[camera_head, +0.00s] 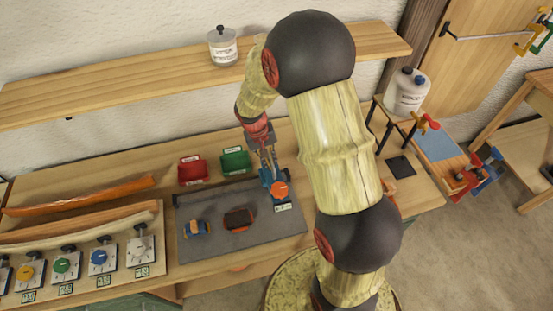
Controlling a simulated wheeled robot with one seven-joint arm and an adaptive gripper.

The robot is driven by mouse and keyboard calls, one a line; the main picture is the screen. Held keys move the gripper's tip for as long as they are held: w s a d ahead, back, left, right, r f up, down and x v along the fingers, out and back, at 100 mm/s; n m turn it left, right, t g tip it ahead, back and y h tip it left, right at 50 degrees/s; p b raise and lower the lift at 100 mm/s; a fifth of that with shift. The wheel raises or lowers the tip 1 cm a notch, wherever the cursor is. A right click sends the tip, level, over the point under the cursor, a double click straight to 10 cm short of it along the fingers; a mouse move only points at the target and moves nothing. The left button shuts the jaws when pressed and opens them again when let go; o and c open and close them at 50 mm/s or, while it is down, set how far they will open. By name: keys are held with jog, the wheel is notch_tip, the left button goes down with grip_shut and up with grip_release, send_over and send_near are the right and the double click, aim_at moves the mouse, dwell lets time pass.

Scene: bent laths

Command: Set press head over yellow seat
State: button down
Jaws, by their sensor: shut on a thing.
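My gripper (268,166) reaches down over the back right of a dark grey mat (215,252) on the bench. It is shut on a blue piece (266,179), which I take to be the press head. A round orange knob (280,190) shows right beside it, with a small white label (283,208) in front. I cannot tell whether the blue piece touches what is below it. A small blue piece with an orange-tan part (195,229) sits at the mat's left. I cannot make out a yellow seat for certain; a yellow dial (25,272) is at the far left.
A dark block with red edges (239,219) lies mid-mat. Red (192,170) and green (235,160) bins stand behind the mat. Bent laths (80,195) and several coloured dials are at left. A shelf (130,88) hangs above. My arm hides the bench's right middle.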

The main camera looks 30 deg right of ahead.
jog(key=w+a, duration=0.3)
jog(key=a, duration=0.7)
jog(key=w+a+b, duration=0.1)
jog(key=w+a, duration=0.2)
jog(key=a, duration=0.8)
jog(key=w+a+b, duration=0.1)
jog(key=w+a, duration=0.2)
jog(key=a, duration=0.7)
jog(key=shift+a, duration=0.25)
jog(key=shift+w+r, duration=0.1)
jog(key=c, duration=2)
grip_release()
jog(key=shift+a, duration=0.15)
jog(key=shift+o, duration=0.5)
notch_tip(320, 180, up, 12)
jog(key=a, duration=0.2)
jog(key=shift+w+f, duration=0.2)
jog(key=shift+w, duration=0.1)
